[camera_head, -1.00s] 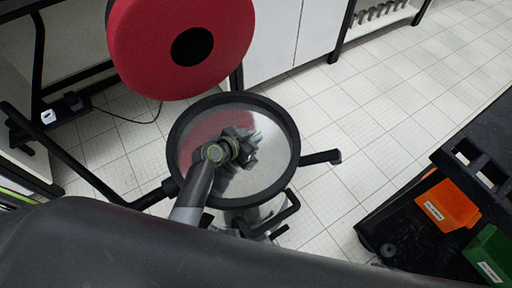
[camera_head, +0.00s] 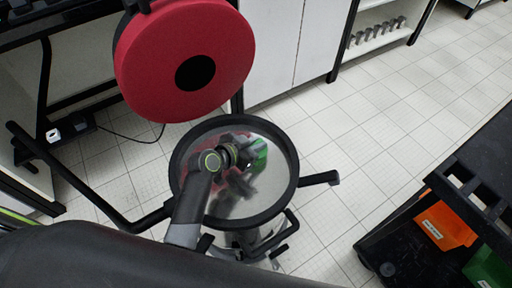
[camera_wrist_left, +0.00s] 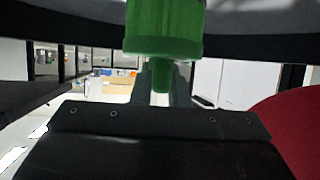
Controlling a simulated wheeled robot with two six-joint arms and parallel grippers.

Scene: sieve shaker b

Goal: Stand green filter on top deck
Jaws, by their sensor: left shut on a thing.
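The green filter (camera_head: 260,151) is a green cylinder, partly hidden by my gripper in the head view. In the left wrist view the green filter (camera_wrist_left: 163,30) shows large at the top centre, with a narrower green stem between the fingers. My left gripper (camera_head: 246,157) is shut on it, over the round shiny top deck (camera_head: 240,203) with its black rim. The deck mirrors the arm and the red disc, so I cannot tell whether the filter touches it. The left gripper's fingers (camera_wrist_left: 160,85) also show in the wrist view. My right gripper is not in view.
A large red disc (camera_head: 140,72) with a black centre hangs behind the deck, close to it. Black handles (camera_head: 319,179) stick out from the deck's sides. An orange bin (camera_head: 446,225) and a green bin (camera_head: 489,268) sit on a black cart at right.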

